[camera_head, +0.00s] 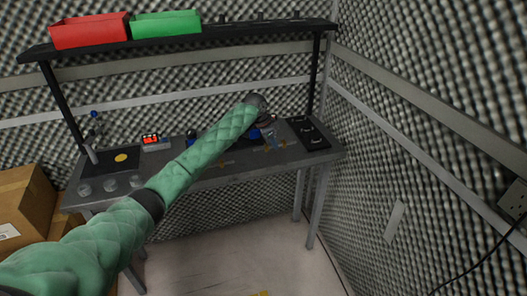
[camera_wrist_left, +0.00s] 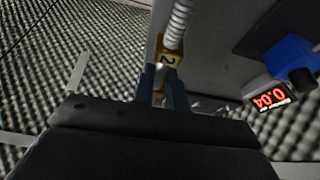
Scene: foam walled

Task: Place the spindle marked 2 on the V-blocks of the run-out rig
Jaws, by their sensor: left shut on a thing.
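My left gripper (camera_wrist_left: 161,92) is shut on the spindle marked 2 (camera_wrist_left: 178,28). In the left wrist view its blue fingers close at a brass-coloured block with a dark 2, and a ribbed silver shaft runs up from it out of frame. In the head view my green-sleeved left arm reaches over the workbench (camera_head: 226,180), and its gripper (camera_head: 271,140) is at the right half; the spindle is too small to make out there. A blue part with a black end (camera_wrist_left: 292,58) shows in the left wrist view. I cannot make out the V-blocks. My right gripper is not in view.
A red digital readout (camera_head: 150,140) stands on the bench's left half and also shows in the left wrist view (camera_wrist_left: 269,97). A black plate (camera_head: 309,133) lies at the right end. A shelf (camera_head: 230,34) above holds a red bin (camera_head: 90,31) and green bin (camera_head: 166,24). Foam walls stand close.

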